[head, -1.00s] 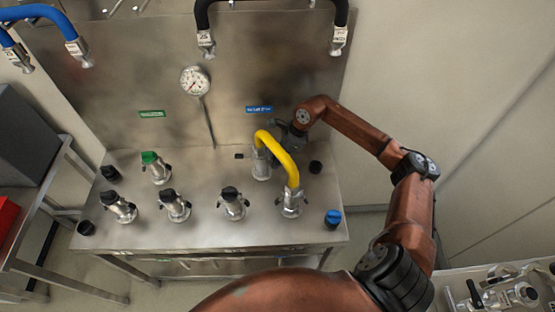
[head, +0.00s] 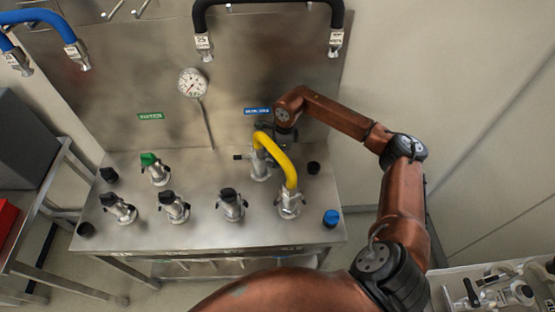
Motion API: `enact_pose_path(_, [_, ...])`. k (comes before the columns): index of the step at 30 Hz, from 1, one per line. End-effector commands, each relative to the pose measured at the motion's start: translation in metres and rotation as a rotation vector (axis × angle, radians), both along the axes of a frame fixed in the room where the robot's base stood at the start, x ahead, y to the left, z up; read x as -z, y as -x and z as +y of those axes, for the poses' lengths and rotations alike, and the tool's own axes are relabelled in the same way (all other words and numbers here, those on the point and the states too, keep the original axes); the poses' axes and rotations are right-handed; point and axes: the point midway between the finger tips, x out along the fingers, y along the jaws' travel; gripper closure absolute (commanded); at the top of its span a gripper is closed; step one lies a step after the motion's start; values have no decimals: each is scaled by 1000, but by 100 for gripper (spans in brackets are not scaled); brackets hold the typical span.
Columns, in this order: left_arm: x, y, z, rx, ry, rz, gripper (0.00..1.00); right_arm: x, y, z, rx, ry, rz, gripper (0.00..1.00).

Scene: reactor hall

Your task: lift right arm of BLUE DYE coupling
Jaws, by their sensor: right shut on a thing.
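The coupling under the blue label (head: 257,111) is a silver fitting (head: 259,171) at the back of the steel bench. One end of a yellow hose (head: 278,156) sits on it. A dark cam arm (head: 240,157) sticks out on its left side. Its right cam arm is hidden behind the yellow hose and my gripper. My right gripper (head: 269,132) is behind the top of the hose, at the coupling's right side, and is shut on that right arm; its fingertips are mostly hidden. My left gripper is out of view.
The hose's other end sits on a front coupling (head: 290,203). Several capped couplings stand to the left, one with a green cap (head: 149,159). A blue cap (head: 331,218) is at the bench's right corner. A gauge (head: 193,83) and a black hose (head: 269,8) are on the back panel.

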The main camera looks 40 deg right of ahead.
Motion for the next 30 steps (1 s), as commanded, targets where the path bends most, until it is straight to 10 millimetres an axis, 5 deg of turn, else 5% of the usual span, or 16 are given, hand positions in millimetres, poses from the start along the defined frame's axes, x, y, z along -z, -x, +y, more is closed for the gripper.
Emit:
enact_pose_path(2, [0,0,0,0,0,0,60,2,3,2,-3,-5,7,100])
enact_pose_path(3, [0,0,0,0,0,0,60,2,3,2,-3,-5,7,85])
enact_pose_path(10, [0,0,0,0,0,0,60,1,2,1,-2,-4,4,69])
enact_pose_path(20, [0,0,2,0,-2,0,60,-2,1,0,0,-3,1,68])
enact_pose_path(30, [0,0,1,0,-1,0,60,-59,6,-8,-1,-1,-2,68])
